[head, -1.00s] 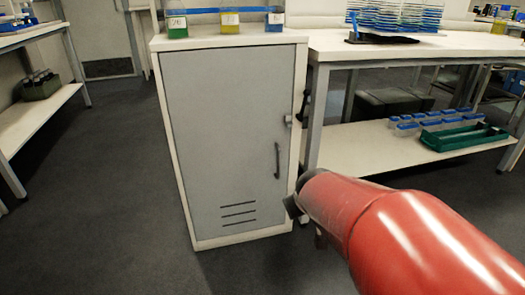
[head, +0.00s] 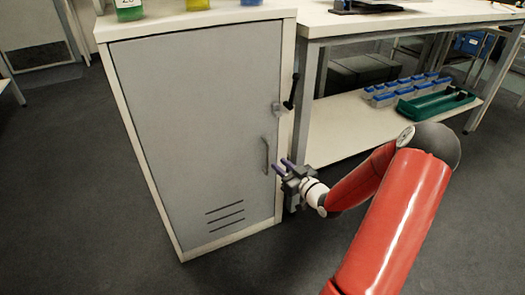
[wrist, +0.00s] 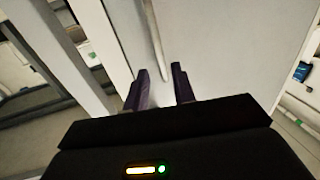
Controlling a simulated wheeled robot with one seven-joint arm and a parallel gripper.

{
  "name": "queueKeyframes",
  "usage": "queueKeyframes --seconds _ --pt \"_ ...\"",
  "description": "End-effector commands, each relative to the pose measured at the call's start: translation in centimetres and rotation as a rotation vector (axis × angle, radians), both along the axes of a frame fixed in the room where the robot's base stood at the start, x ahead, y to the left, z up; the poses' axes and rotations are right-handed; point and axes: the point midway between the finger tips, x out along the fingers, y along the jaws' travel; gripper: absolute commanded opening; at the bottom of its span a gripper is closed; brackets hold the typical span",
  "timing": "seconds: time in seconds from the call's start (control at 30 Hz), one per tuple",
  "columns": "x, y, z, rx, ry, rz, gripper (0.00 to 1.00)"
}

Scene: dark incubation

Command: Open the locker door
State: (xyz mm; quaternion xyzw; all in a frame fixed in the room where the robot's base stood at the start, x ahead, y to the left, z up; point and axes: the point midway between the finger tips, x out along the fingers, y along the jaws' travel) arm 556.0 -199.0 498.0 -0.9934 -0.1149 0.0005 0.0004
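The locker is a white cabinet with a grey door (head: 195,120) that is shut; the door also fills the middle of the wrist view (wrist: 225,50). A vertical handle (head: 266,155) sits on the door's right side and shows in the wrist view (wrist: 153,35). A latch with a dark lever (head: 289,95) is at the door's right edge, above the handle. My gripper (head: 282,167) is just right of and slightly below the handle. Its two purple-dark fingers (wrist: 159,88) are apart with nothing between them. The handle lies beyond the fingertips, and contact is not visible.
Bottles with green, yellow and blue contents stand on the locker top (head: 200,20). A white workbench (head: 400,20) is to the right, with a green tray (head: 435,103) and blue-lidded containers (head: 405,88) on its lower shelf. The floor before the locker is clear.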

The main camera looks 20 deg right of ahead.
Motion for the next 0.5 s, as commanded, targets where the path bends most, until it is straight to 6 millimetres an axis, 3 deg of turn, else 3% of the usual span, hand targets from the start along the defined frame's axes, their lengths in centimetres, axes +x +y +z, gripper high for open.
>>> queueKeyframes --seconds 0.5 --pt "6.8 1.6 0.1 0.002 -0.003 0.001 0.26"
